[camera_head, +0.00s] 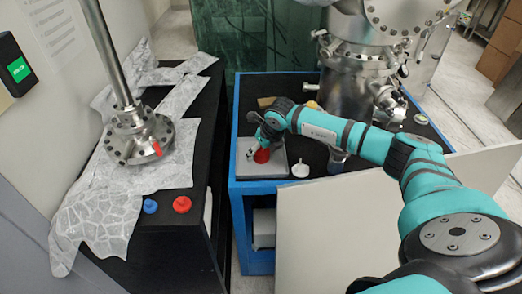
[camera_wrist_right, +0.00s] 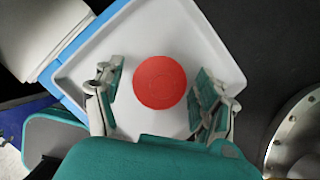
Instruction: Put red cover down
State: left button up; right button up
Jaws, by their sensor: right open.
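A red cover (camera_head: 262,156) sits on a light grey tray (camera_head: 274,170) on the blue-edged table. In the wrist view the cover (camera_wrist_right: 160,82) is a round red disc over the white tray floor. My right gripper (camera_head: 258,143) is right above the cover. In the wrist view the right gripper (camera_wrist_right: 158,92) is open, one finger on each side of the disc with a gap on both sides. I cannot tell the height between fingers and tray. My left gripper is not in view.
A white cap (camera_head: 300,170) stands right of the tray. On the black table at left are a blue knob (camera_head: 150,206), another red round piece (camera_head: 181,204) and a metal flange with pole (camera_head: 138,137). A steel vacuum chamber (camera_head: 350,85) stands behind my arm.

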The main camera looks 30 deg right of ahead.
jog(key=b+v, duration=0.1)
jog(key=v, duration=1)
jog(key=shift+r, duration=0.35)
jog(key=shift+s+d, duration=0.1)
